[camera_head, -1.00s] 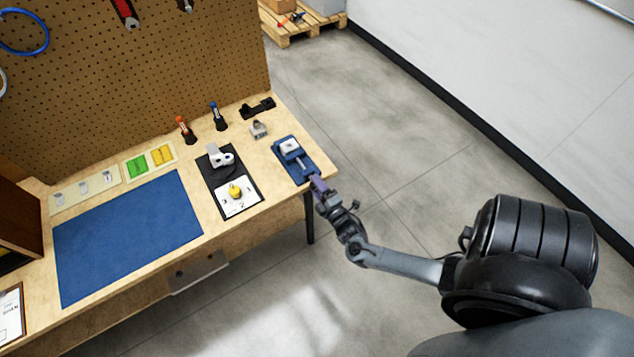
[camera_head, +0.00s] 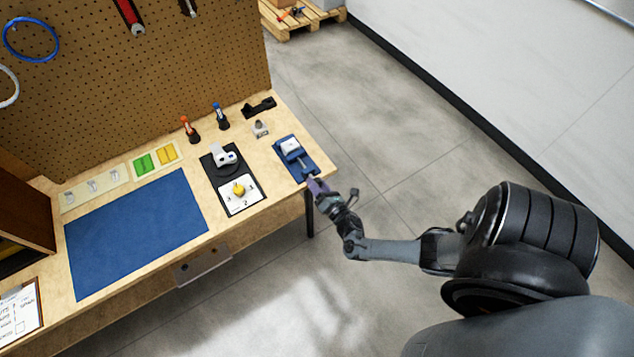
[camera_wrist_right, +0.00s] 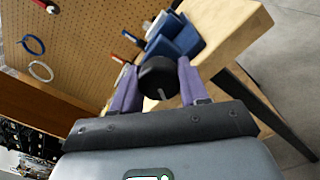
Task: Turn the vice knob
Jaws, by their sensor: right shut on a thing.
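The blue vice (camera_head: 295,160) stands at the right front corner of the workbench, with a pale block (camera_head: 290,146) in its jaws. Its black round knob (camera_wrist_right: 158,78) shows in the right wrist view between the two purple fingers of my right gripper (camera_wrist_right: 157,85). The fingers are shut on the knob from both sides. In the head view my right gripper (camera_head: 316,187) is at the front end of the vice, at the bench edge, and hides the knob. The blue vice body also shows in the right wrist view (camera_wrist_right: 174,40), beyond the knob. My left gripper is not in view.
Left of the vice lies a black board (camera_head: 216,165) with a white device and a yellow dial. A blue mat (camera_head: 135,235) covers the left of the bench. Two screwdrivers (camera_head: 220,117) stand behind. Open floor lies right of the bench.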

